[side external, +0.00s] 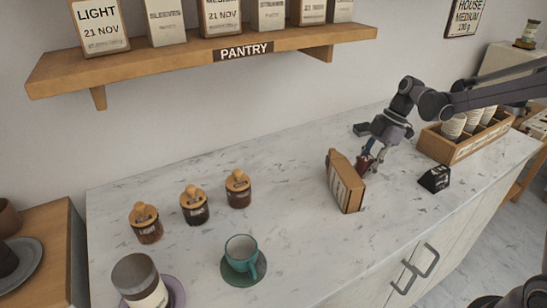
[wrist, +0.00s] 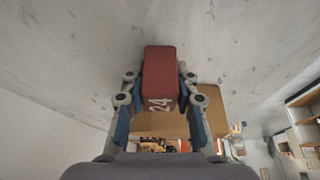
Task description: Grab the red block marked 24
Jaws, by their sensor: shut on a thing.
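A red block (wrist: 160,75) marked 24 in white sits between the two fingers of my gripper (wrist: 160,92) in the wrist view. My gripper is shut on it. In the side view my gripper (side external: 370,162) is low over the marble counter, and the red block (side external: 365,161) shows only in part between the fingers. A brown cardboard box (side external: 345,182) stands just left of the block and gripper. I cannot tell whether the block touches the counter or the box.
A black block (side external: 434,179) lies right of my gripper, and a wooden crate (side external: 462,150) with cups stands behind it. A dark item (side external: 362,129) lies behind the gripper. Three lidded jars (side external: 194,205) and a teal cup (side external: 241,250) stand to the left. The counter between is clear.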

